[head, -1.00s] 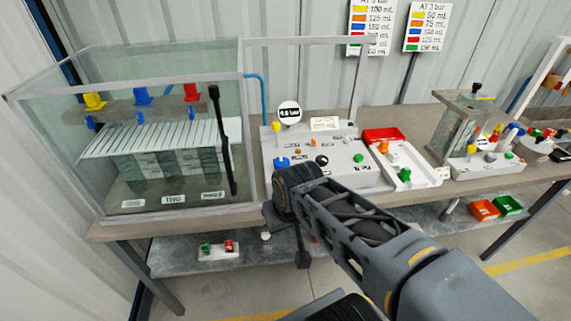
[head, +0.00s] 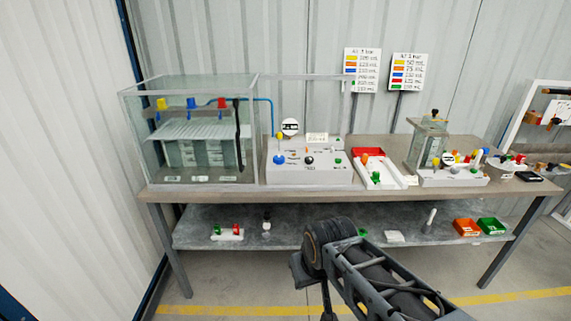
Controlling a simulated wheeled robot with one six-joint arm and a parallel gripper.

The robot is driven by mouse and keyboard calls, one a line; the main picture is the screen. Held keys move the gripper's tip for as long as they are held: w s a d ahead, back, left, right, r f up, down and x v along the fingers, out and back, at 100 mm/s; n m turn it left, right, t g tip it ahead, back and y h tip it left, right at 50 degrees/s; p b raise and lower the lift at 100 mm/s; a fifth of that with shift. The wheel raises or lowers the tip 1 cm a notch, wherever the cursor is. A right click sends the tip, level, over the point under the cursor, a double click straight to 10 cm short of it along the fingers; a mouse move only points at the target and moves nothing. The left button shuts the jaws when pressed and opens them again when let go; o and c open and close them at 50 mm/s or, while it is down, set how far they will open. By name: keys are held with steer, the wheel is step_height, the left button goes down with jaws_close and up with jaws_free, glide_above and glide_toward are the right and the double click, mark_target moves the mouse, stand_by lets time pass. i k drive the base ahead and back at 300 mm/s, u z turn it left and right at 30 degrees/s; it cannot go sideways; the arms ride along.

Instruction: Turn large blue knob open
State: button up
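The large blue knob (head: 279,159) is at the left end of the sloped face of the light grey control box (head: 308,176) on the table. Nothing covers it. My arm reaches in from the lower right, in front of the table and below the tabletop. Its end is well below and apart from the knob. The fingers of my gripper cannot be made out clearly, so I cannot tell whether they are open or shut.
A glass tank (head: 190,130) stands left of the control box. A red and white tray (head: 385,172) and a smaller pump unit (head: 452,177) stand to its right. The lower shelf (head: 290,225) holds small items. Floor in front is clear.

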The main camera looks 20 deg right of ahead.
mark_target(280, 159)
steer(key=z, duration=0.6)
steer(key=i, duration=1.25)
steer(key=u, duration=0.4)
